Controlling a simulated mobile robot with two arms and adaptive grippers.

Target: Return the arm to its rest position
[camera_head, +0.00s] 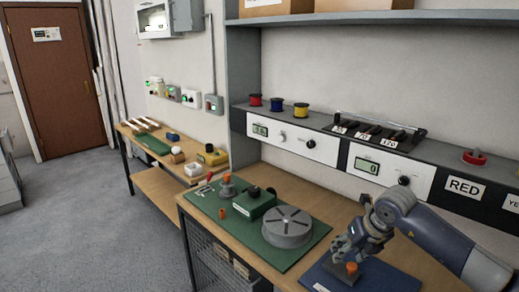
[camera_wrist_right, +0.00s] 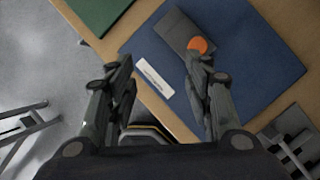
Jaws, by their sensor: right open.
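My right arm comes in from the right edge of the head view. Its gripper (camera_head: 347,246) is over the blue mat (camera_head: 388,280) at the front right of the bench. In the right wrist view the two fingers (camera_wrist_right: 162,66) stand wide apart, with nothing between them. A dark grey block (camera_wrist_right: 180,30) with an orange cap (camera_wrist_right: 201,45) lies on the blue mat, and the right-hand fingertip appears close to the cap. I cannot tell whether they touch. The orange cap also shows below the gripper in the head view (camera_head: 351,267). My left gripper is not in view.
A shelf with meters and spools (camera_head: 301,109) runs behind the bench. Open floor (camera_head: 100,220) lies at the left.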

